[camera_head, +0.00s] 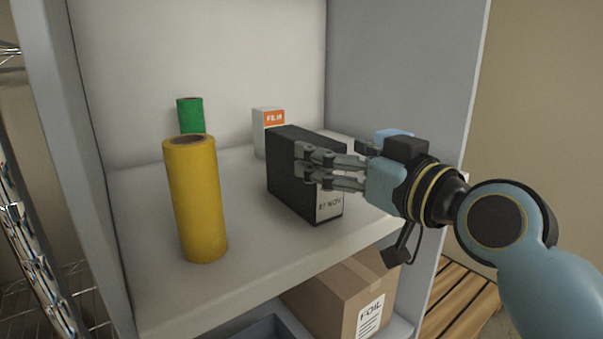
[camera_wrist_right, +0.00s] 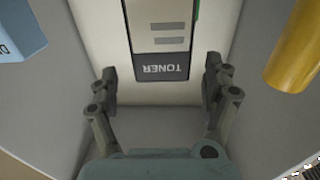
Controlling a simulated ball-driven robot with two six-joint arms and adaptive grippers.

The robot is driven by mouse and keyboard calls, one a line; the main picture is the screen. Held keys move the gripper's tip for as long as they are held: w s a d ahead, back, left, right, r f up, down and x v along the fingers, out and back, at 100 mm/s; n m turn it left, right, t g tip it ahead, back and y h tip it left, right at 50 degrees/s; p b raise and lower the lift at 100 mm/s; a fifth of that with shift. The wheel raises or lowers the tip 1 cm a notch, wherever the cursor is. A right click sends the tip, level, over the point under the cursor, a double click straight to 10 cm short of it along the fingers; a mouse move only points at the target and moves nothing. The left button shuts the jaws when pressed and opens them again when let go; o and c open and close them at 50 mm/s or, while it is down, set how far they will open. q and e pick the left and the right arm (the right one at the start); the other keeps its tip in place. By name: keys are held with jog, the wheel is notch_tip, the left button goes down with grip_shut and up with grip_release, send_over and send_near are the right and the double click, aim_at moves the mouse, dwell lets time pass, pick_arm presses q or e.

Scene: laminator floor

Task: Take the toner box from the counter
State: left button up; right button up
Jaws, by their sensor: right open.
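The toner box (camera_head: 290,180) is a black upright box on the upper shelf, with a pale label low on its near end. In the right wrist view the toner box (camera_wrist_right: 160,72) shows its dark end with the word TONER upside down. My right gripper (camera_head: 300,162) comes in from the right, its fingers overlapping the box in the head view. In the right wrist view my right gripper (camera_wrist_right: 162,82) is open, one finger to each side of the box's near end, with gaps visible. My left gripper is not in view.
A yellow roll (camera_head: 195,200) stands left of the box. A green roll (camera_head: 191,115) and a white-and-orange FILM box (camera_head: 262,140) stand behind. A blue object (camera_wrist_right: 20,32) is left in the wrist view. A cardboard FOIL box (camera_head: 328,298) sits below. Shelf walls enclose both sides.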

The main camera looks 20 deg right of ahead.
aim_at(309, 138)
jog(key=x, duration=0.6)
jog(key=shift+w+a, duration=0.2)
jog(key=shift+w, duration=0.1)
jog(key=c, duration=1.5)
jog(key=shift+r, duration=0.1)
jog(key=shift+c, duration=0.8)
jog(key=shift+r, duration=0.1)
